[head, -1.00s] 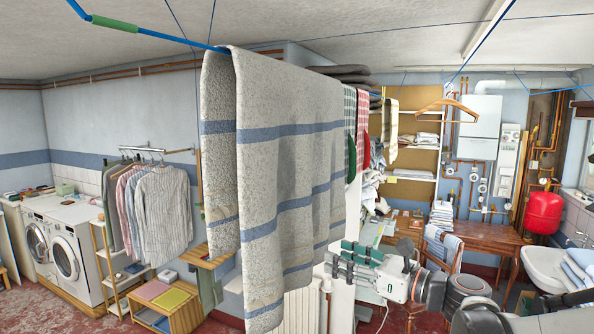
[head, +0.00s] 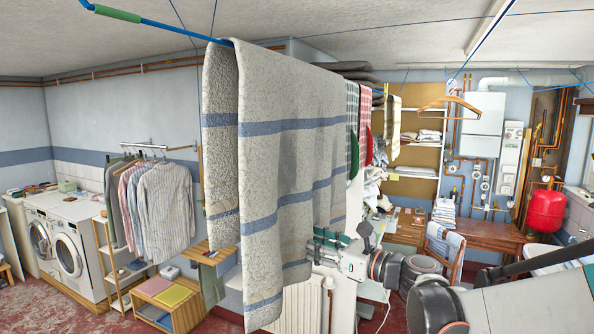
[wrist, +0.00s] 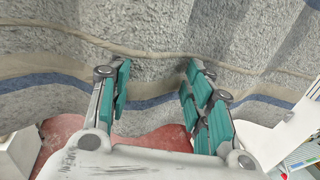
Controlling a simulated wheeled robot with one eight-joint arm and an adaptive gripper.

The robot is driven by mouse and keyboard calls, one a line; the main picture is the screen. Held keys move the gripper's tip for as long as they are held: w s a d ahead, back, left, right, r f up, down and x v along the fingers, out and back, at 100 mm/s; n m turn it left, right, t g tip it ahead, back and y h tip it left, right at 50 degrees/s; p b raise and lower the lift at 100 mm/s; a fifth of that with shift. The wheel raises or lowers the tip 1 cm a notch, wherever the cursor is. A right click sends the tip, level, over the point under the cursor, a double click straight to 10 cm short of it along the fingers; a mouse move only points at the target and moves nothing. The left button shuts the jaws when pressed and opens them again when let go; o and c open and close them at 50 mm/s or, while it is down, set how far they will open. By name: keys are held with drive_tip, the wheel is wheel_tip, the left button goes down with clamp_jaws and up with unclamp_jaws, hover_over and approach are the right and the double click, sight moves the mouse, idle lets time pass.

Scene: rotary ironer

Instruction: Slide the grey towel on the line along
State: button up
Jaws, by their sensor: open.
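The grey towel (head: 290,160) with blue stripes hangs folded over the blue line (head: 165,34), its two halves draping down in front of my head camera. My gripper (head: 322,244) is at the towel's lower right edge, well below the line. In the wrist view my gripper (wrist: 152,78) has its two teal-padded fingers spread apart with nothing held between them. The towel (wrist: 150,45) fills the view beyond the fingertips, with a pale seam and a blue stripe crossing it. I cannot tell whether the fingertips touch the cloth.
A green sleeve (head: 117,13) sits on the line at upper left. Checked cloths (head: 365,125) hang just right of the towel. A wooden hanger (head: 450,106) hangs farther right. A clothes rail with shirts (head: 165,210) and washing machines (head: 62,245) stand at left.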

sight(278, 261)
clamp_jaws()
drive_tip(key=shift+s+a, duration=0.35)
drive_tip(key=shift+s, duration=0.6)
drive_tip(key=shift+s+a, duration=0.3)
drive_tip(key=shift+s, duration=0.6)
drive_tip(key=shift+s+a, duration=0.35)
drive_tip(key=shift+s, duration=0.6)
drive_tip(key=shift+s, duration=0.1)
drive_tip(key=shift+s+a, duration=0.35)
drive_tip(key=shift+s, duration=0.55)
drive_tip(key=shift+s+a, duration=0.35)
drive_tip(key=shift+s, duration=0.6)
drive_tip(key=shift+s+a, duration=0.35)
drive_tip(key=shift+s, duration=0.55)
